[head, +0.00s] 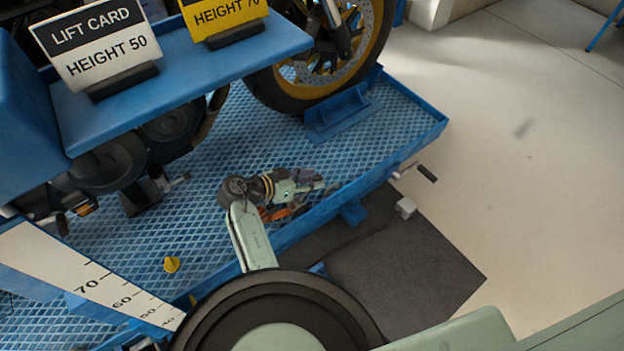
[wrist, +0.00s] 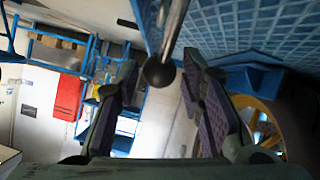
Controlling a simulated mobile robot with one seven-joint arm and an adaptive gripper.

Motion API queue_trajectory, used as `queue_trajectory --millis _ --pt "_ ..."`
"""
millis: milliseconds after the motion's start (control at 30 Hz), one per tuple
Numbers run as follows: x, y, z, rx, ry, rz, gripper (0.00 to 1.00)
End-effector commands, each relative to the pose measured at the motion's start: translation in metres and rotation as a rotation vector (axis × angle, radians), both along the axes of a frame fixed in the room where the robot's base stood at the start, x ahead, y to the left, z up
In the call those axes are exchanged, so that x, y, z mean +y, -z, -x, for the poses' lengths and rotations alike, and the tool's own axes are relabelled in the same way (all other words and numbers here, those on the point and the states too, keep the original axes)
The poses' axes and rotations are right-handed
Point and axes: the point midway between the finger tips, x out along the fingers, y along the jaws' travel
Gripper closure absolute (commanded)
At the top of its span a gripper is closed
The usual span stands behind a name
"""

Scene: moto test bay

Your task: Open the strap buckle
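My gripper (head: 308,184) is at the end of the arm, low over the near side of the blue mesh lift platform (head: 228,160). In the wrist view its two purple-padded fingers (wrist: 158,72) stand apart, with nothing clearly clasped between them. An orange part (head: 276,214) shows just below the gripper, mostly hidden by the arm; I cannot tell whether it is the strap buckle. In the wrist view a metal rod with a black ball end (wrist: 159,73) lies ahead, near the gap between the fingertips. I cannot tell whether it touches them.
A motorcycle wheel (head: 318,60) stands on the platform. A blue shelf (head: 180,75) holds a white lift card (head: 95,40) and a yellow card (head: 222,16). A crank with a black handle (head: 426,173) sticks out at the platform edge. The floor to the right is clear.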

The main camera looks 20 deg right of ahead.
Motion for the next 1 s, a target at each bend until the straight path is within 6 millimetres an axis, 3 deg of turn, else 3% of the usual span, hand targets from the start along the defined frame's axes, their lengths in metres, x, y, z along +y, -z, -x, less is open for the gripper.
queue_trajectory --millis 500,700,1000 --pt "0.085 -0.045 0.020 -0.002 -0.002 -0.001 0.64" --pt "0.098 -0.051 0.023 -0.001 -0.002 -0.001 0.64" --pt "0.099 -0.052 0.024 0.000 -0.001 0.000 0.66"
